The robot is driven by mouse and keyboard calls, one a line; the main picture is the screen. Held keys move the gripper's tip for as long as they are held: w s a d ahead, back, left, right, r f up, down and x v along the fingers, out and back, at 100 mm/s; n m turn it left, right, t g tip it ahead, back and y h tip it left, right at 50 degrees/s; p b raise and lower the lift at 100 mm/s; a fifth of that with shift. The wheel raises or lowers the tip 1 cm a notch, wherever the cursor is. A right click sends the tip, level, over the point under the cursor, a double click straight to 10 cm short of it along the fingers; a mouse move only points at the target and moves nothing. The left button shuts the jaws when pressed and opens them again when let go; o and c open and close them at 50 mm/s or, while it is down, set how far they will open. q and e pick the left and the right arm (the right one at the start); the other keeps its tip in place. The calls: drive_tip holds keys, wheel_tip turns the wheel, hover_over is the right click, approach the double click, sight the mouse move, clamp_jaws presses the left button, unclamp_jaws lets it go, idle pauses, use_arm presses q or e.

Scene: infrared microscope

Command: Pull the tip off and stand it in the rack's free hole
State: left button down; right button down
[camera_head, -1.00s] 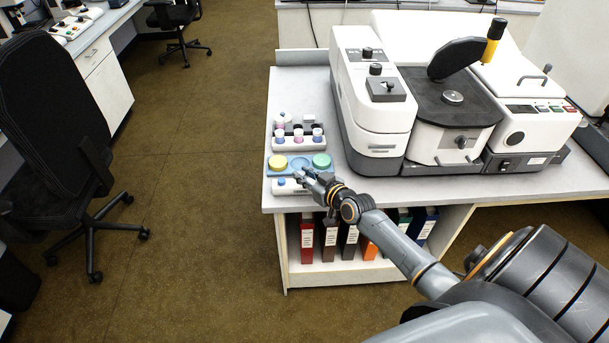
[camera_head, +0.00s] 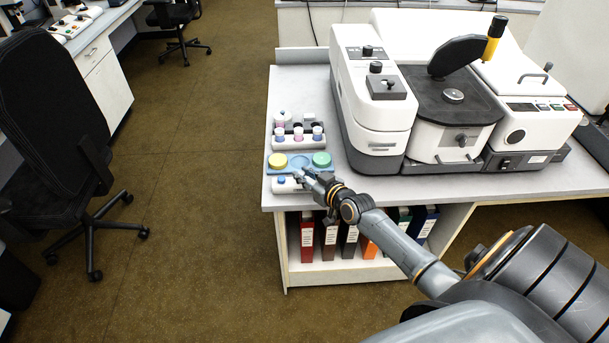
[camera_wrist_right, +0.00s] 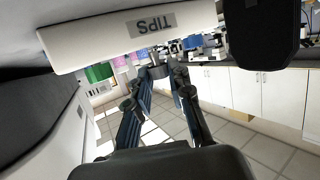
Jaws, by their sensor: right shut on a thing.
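The tip rack (camera_head: 284,188) is a low white block at the front left of the bench. Its label, reading TIPS upside down, shows in the right wrist view (camera_wrist_right: 153,25). A blue-topped piece (camera_head: 281,180) stands at the rack's left end. My right gripper (camera_head: 302,175) is at the rack's right part, and its fingers hide the holes there. In the right wrist view my right gripper (camera_wrist_right: 160,76) is shut on a small dark grey piece, which seems to be the tip. I cannot tell whether it is still seated. My left gripper is not in view.
Right behind the rack is a blue tray (camera_head: 299,170) with a yellow lid (camera_head: 277,160) and a green lid (camera_head: 321,159). A holder with several small bottles (camera_head: 299,140) stands farther back. The large white microscope (camera_head: 374,110) fills the bench to the right.

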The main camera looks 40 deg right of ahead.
drive_tip(key=shift+f+b, duration=0.75)
drive_tip(key=shift+f, duration=0.3)
idle(1.8)
drive_tip(key=c, duration=0.7)
unclamp_jaws()
drive_tip(key=shift+c, duration=0.2)
drive_tip(key=shift+r, duration=0.1)
wheel_tip(320, 180, up, 7)
drive_tip(key=p, duration=0.7)
